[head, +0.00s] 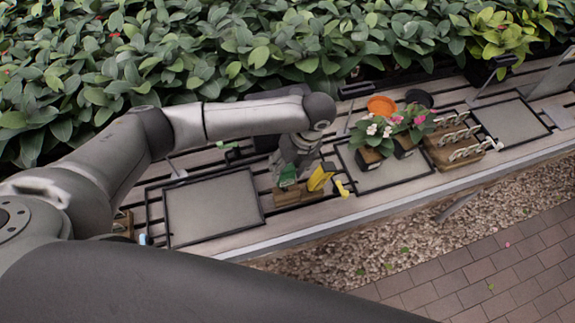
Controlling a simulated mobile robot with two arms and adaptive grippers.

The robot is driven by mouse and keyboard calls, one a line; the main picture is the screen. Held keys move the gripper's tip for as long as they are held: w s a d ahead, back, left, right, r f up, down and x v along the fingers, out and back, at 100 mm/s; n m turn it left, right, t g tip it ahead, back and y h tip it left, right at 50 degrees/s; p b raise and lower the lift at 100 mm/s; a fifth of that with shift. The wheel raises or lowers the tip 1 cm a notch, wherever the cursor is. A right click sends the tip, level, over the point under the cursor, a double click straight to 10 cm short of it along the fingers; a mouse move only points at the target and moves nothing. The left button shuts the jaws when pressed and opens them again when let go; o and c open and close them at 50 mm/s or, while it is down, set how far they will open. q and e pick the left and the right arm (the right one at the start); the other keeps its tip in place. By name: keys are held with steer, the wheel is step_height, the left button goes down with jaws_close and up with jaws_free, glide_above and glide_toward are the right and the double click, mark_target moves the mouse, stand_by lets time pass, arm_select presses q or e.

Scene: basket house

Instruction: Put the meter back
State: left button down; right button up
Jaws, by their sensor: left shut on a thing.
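A small wooden holder (300,196) stands on the slatted bench, between two grey trays. A green meter-like piece (287,176) is at the holder's left part, and a yellow piece (320,177) stands tilted at its right part. My left gripper (291,167) reaches down from above over the holder, shut at the green piece. The fingertips and the green piece's lower end are too small and covered to tell whether it sits in the holder. My right gripper is not in view.
A grey tray (216,210) lies left of the holder. Potted flowers (374,135) stand on a tray to the right, beside an orange pot (381,105). A wooden rack (457,144) of several tools is further right. A dense hedge (200,50) runs behind.

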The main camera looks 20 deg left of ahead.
arm_select(q)
steer(key=shift+f, duration=0.15)
steer(key=shift+f+b, duration=0.8)
steer(key=shift+f, duration=0.95)
steer(key=c, duration=0.6)
jaws_free()
